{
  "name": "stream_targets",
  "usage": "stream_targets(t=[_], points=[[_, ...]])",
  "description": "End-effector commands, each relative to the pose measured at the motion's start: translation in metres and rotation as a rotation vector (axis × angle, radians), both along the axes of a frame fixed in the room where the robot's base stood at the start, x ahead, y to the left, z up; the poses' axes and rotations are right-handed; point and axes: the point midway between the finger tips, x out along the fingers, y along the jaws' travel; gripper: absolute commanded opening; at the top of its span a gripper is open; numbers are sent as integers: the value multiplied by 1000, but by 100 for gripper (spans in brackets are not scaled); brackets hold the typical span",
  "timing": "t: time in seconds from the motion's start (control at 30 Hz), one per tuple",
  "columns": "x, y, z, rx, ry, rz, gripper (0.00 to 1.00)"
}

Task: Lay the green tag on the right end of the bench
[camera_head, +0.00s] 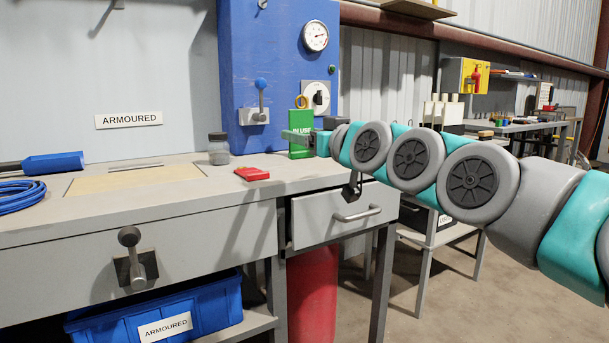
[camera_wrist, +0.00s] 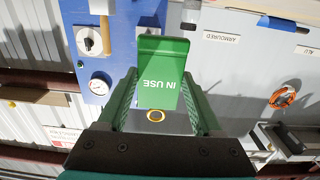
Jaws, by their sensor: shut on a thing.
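The green tag (camera_head: 301,119) reads IN USE and has a yellow ring at its top. It is upright at the right end of the bench (camera_head: 210,187), in front of the blue panel. My gripper (camera_head: 297,136) is shut on it. In the wrist view the tag (camera_wrist: 160,72) is between my two fingers (camera_wrist: 160,95), its lettering facing the camera. Whether the tag's lower edge touches the bench top or hangs just above it, I cannot tell.
A red block (camera_head: 251,174) and a grey jar (camera_head: 218,149) are on the bench left of the tag. A blue panel (camera_head: 262,60) with a gauge (camera_head: 315,36) rises behind. A drawer (camera_head: 340,214) sticks out below the right end. Bench top around the red block is clear.

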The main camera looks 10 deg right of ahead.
Motion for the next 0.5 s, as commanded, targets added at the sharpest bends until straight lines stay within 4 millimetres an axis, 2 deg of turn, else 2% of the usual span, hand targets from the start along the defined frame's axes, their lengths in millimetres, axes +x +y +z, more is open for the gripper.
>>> stream_targets(t=[0.13,0.23,0.5], points=[[-4,9,-10,1,0,13,15],[6,11,-12,2,1,16,15],[62,15,-17,1,1,17,15]])
